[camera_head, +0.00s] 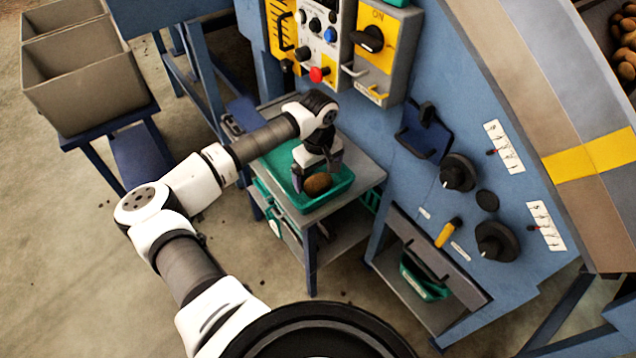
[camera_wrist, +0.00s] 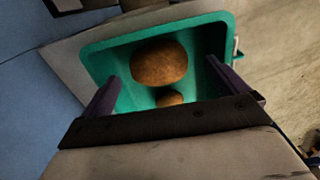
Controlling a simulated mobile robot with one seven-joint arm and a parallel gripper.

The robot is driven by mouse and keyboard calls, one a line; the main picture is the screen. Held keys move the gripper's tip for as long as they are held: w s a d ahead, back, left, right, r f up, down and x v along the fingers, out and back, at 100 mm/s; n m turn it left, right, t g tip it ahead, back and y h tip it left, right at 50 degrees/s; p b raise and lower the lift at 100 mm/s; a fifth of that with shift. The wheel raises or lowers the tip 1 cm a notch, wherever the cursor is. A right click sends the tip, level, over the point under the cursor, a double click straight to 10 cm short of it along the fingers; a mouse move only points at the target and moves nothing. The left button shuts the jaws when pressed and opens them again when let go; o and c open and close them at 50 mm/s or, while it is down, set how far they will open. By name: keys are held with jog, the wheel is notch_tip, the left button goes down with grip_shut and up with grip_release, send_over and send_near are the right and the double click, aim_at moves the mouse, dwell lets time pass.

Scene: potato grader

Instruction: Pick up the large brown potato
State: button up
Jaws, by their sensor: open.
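The large brown potato (camera_wrist: 160,63) lies in a green tray (camera_wrist: 212,32) in the wrist view. A smaller brown potato (camera_wrist: 169,98) lies beside it, nearer my gripper's base and partly hidden by it. My gripper (camera_wrist: 166,82) is open, with one dark finger on each side of the potatoes and nothing held. In the head view my gripper (camera_head: 317,180) points down over the green tray (camera_head: 335,191) on a small grey table. A brown potato (camera_head: 318,184) shows at the fingertips there. I cannot tell whether the fingers touch it.
The small table (camera_head: 365,176) stands against the blue machine panel with knobs and switches (camera_head: 458,172). Grey bins (camera_head: 85,75) stand at the upper left. More potatoes (camera_head: 625,45) lie in the machine at the upper right. Open floor lies left of the table.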

aim_at(318, 178)
jog(key=shift+w+f+p, duration=0.1)
jog(key=shift+f+p, duration=0.4)
jog(key=shift+f, duration=1.65)
jog(key=shift+d, duration=0.1)
jog(key=c, duration=1.1)
jog(key=shift+r, duration=0.1)
